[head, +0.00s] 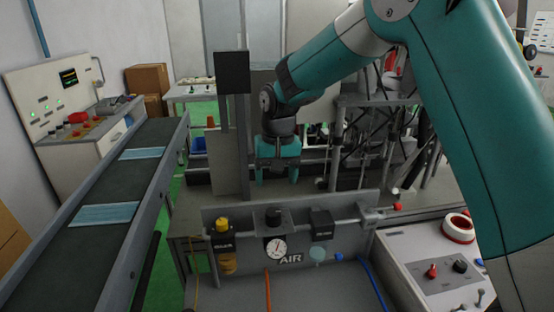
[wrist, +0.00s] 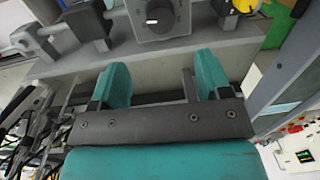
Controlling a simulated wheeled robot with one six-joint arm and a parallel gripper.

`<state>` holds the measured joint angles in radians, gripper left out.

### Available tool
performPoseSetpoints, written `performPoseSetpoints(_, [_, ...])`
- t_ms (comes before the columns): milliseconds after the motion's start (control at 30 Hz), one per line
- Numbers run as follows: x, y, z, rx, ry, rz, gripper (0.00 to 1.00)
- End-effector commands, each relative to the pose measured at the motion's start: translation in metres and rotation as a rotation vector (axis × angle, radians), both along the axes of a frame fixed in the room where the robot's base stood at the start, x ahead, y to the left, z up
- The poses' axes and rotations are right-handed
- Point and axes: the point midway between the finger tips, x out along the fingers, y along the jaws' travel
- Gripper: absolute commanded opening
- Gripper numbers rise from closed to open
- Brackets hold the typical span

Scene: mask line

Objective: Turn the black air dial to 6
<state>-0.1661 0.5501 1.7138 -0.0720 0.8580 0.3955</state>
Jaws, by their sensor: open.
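The black air dial (head: 273,216) sits on top of the air panel, above a round white gauge (head: 277,248) and the word AIR.
A yellow knob (head: 222,225) stands left of the dial and a black block (head: 321,224) right of it, along one pipe. A grey post (head: 233,130) rises close left of my gripper. A conveyor (head: 95,200) with blue masks runs at left.

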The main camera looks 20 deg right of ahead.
Motion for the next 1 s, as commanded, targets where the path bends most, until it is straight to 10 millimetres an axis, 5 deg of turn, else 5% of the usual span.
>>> performPoseSetpoints(333, [0.000,-0.003,0.056,0.001,-0.002,-0.001,0.71])
performPoseSetpoints(867, [-0.001,-0.003,0.062,0.000,0.001,-0.001,0.71])
performPoseSetpoints(1000, [-0.013,0.001,0.067,0.011,-0.007,0.039,0.71])
